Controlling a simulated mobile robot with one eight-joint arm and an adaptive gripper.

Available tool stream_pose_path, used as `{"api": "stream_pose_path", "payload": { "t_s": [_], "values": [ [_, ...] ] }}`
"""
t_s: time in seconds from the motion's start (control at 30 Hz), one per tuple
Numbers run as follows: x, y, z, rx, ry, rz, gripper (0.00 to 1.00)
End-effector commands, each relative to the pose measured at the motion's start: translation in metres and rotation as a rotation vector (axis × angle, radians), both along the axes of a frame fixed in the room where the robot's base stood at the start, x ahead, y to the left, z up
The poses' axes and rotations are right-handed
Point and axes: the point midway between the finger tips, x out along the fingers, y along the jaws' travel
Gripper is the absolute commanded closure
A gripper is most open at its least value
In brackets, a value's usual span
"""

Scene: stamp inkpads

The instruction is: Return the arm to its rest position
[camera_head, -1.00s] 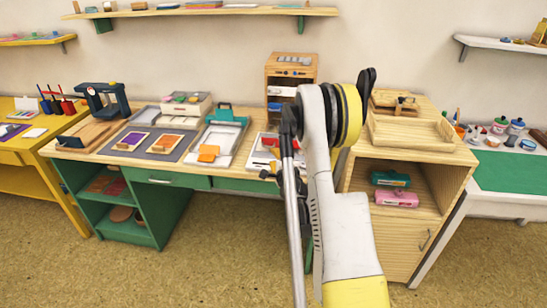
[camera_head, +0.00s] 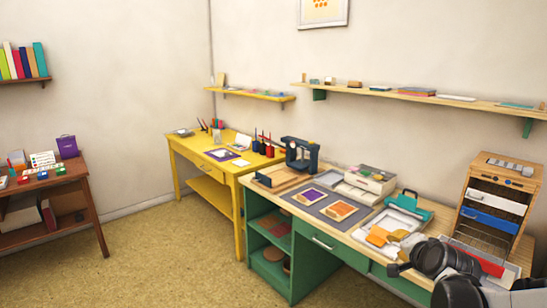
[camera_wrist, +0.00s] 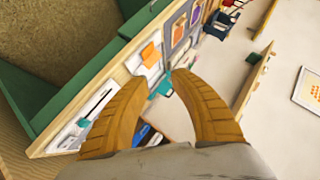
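My gripper (camera_wrist: 166,78) shows in the wrist view with its two tan, curved fingers apart and nothing between them. The green workbench lies beyond and below the fingertips, at a distance. In the head view, part of my arm shows at the lower right corner, in front of the bench's right end; the fingers cannot be made out there.
The floor (camera_head: 170,265) at left is clear.

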Motion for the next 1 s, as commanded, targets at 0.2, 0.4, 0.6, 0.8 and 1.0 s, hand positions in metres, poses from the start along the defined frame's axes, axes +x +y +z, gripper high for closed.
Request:
{"api": "stream_pose_path", "payload": {
  "t_s": [0.2,0.4,0.6,0.8,1.0],
  "values": [
    [-0.080,0.087,0.025,-0.251,0.173,0.282,0.71],
    [-0.169,0.138,0.023,-0.484,0.313,0.536,0.71],
    [-0.234,0.157,0.010,-0.649,0.404,0.717,0.71],
    [-0.256,0.160,0.004,-0.708,0.436,0.779,0.71],
    [-0.256,0.160,0.004,-0.709,0.436,0.780,0.71]
  ]
}}
